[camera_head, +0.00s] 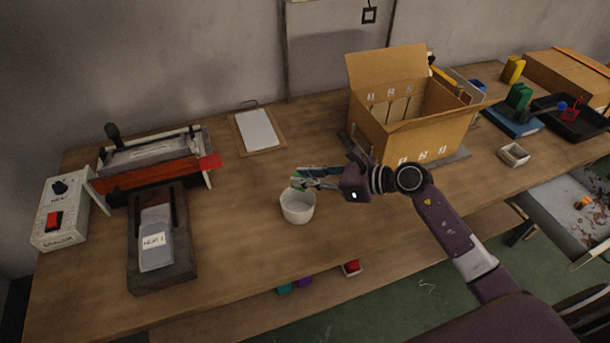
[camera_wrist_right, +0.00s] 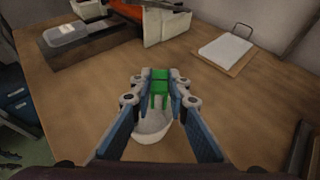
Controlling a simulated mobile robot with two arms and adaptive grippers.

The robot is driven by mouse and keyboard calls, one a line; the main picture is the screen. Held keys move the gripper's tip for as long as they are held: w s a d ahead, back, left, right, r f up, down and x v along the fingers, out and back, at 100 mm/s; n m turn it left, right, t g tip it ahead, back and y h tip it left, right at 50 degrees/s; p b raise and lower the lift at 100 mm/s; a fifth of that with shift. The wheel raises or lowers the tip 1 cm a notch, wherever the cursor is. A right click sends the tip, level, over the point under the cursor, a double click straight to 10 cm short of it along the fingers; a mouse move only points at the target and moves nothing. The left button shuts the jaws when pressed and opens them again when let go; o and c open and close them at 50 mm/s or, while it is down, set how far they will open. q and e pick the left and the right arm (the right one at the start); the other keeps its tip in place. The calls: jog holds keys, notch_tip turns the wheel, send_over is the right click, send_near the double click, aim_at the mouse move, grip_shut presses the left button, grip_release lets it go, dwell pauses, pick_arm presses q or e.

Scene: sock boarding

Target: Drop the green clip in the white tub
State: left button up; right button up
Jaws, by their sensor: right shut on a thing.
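The white tub (camera_head: 297,208) stands on the wooden table, left of the open cardboard box. My right gripper (camera_head: 298,180) is above the tub's rim, shut on the green clip (camera_wrist_right: 159,90). In the right wrist view the clip sits between the fingertips, and the tub (camera_wrist_right: 151,128) shows below and partly behind the fingers. In the head view the clip is mostly hidden by the fingers, with a bit of green at the tips. My left gripper is in neither view.
An open cardboard box (camera_head: 424,133) stands right of the tub. A clipboard (camera_head: 257,131) lies behind. A sealing machine (camera_head: 152,160), a switch box (camera_head: 62,209) and a dark block with a labelled piece (camera_head: 157,245) are at the left. A small tray (camera_head: 513,155) sits at the right. Table around the tub is clear.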

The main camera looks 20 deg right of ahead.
jog(key=o, duration=0.9)
jog(key=shift+c, duration=0.2)
jog(key=v, duration=1.2)
